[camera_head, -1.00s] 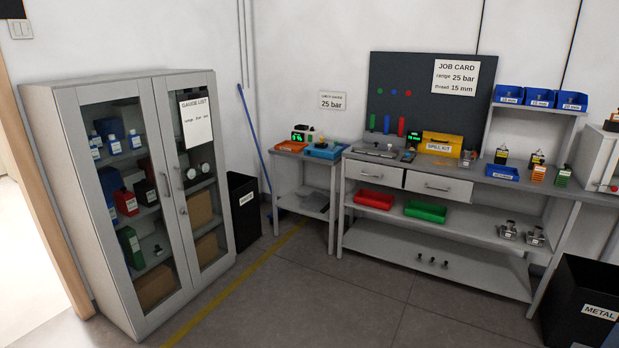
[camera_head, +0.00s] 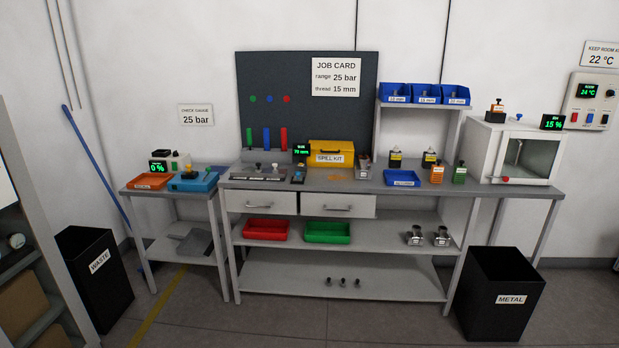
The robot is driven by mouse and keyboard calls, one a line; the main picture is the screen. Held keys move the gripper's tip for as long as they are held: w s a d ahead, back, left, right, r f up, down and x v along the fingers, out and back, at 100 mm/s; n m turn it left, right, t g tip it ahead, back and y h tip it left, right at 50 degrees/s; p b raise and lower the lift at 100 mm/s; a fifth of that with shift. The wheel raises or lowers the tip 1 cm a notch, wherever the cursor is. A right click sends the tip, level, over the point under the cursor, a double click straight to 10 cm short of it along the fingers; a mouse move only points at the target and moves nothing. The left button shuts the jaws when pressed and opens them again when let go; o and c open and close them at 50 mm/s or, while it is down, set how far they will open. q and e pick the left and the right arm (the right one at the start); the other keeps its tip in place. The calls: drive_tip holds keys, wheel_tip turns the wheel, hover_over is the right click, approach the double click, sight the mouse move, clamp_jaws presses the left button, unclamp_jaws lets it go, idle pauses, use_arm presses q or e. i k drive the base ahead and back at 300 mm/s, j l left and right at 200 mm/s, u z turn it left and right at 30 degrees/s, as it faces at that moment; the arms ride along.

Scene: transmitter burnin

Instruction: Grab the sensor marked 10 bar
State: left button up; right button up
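No 10 bar marking is readable on any item in the head view, so I cannot tell which thing is that sensor. Two grey metal devices with small labels, a left one (camera_head: 413,236) and a right one (camera_head: 441,236), stand on the middle shelf of the workbench (camera_head: 530,192). Small dark parts (camera_head: 343,282) stand on its bottom shelf. An orange block (camera_head: 437,173) and a green block (camera_head: 460,173) stand on the bench top. Neither of my grippers is in view.
A side table holds an orange tray (camera_head: 149,182) and a blue unit (camera_head: 193,181). A glass-fronted chamber (camera_head: 520,152) sits at the bench's right end. Some floor in front is clear.

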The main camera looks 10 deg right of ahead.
sight(365, 172)
drive_tip(key=i+u, duration=0.1)
drive_tip(key=i, duration=0.7)
drive_tip(key=i+l+u, duration=0.1)
drive_tip(key=i, duration=0.75)
